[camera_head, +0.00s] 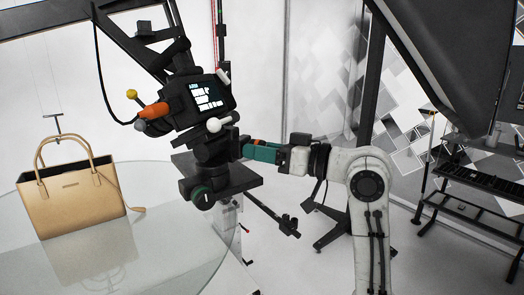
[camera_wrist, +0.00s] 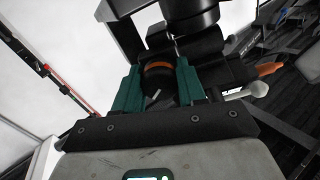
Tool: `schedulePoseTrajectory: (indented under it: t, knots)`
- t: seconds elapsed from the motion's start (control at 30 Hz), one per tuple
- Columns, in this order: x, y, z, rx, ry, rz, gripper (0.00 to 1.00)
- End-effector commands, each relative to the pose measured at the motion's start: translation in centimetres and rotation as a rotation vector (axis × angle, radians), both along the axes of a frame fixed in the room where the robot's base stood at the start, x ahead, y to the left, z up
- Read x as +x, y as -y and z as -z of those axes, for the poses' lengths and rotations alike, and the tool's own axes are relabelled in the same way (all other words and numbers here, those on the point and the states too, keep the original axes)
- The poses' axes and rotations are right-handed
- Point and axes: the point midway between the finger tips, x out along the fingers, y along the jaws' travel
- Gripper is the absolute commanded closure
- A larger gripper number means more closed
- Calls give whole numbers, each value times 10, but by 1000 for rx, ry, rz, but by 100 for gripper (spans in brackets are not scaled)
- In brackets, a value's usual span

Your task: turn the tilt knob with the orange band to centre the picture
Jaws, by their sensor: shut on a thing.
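The tilt knob (camera_wrist: 158,80) is black with an orange band (camera_wrist: 158,66). In the wrist view it sits between the two teal fingers of my gripper (camera_wrist: 159,72), which is shut on its sides. In the head view my gripper (camera_head: 246,148) reaches in from the right to the mount under the camera, and its fingers mostly hide the knob. The black camera (camera_head: 184,115) looks tilted on its mount. Its small screen (camera_head: 208,93) shows pale text too small to read.
An orange handle (camera_head: 153,111) and a white ball-ended lever (camera_head: 217,125) stick out near the camera. A green-ringed knob (camera_head: 199,194) sits lower on the mount. A tan handbag (camera_head: 75,203) stands on the glass turntable (camera_head: 165,245). A dark panel (camera_head: 445,50) hangs at upper right.

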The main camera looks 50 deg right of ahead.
Motion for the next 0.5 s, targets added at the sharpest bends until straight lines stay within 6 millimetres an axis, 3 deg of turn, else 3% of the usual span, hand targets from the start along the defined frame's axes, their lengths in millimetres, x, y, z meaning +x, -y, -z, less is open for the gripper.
schedulePoseTrajectory:
  t: [0.1,0.5]
  knots:
    - [0,0,0,0,0,1,90]
    - [0,1,4,-98,24,1,90]
